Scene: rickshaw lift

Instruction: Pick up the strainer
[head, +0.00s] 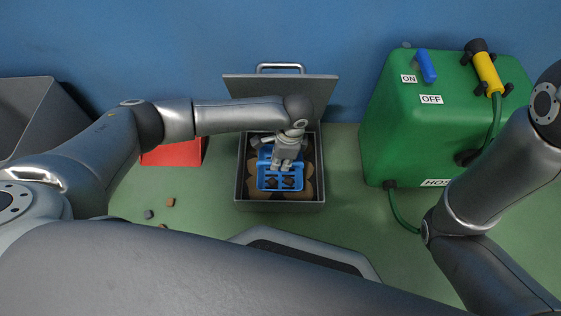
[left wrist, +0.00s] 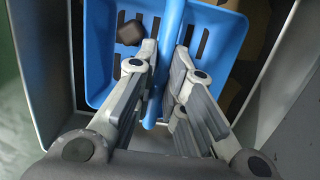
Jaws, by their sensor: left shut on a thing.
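The blue strainer (head: 264,172) is inside an open grey metal box, a slotted scoop with a few dark lumps (left wrist: 130,32) in it. My left gripper (head: 284,164) reaches down into the box over the strainer. In the left wrist view, the fingers of my left gripper (left wrist: 164,52) are closed on the strainer's blue handle, which runs between them. The slotted basket of the strainer (left wrist: 98,62) spreads out to both sides. Whether it touches the box floor is hard to tell. My right arm shows at the right, but its gripper is out of view.
The grey box (head: 280,206) has its lid (head: 322,88) raised at the back, and brown material lies inside. A red tray (head: 176,154) is left of it, with small stones (head: 149,214) nearby. A green machine (head: 430,140) with a hose stands right. A grey bin (head: 38,112) is far left.

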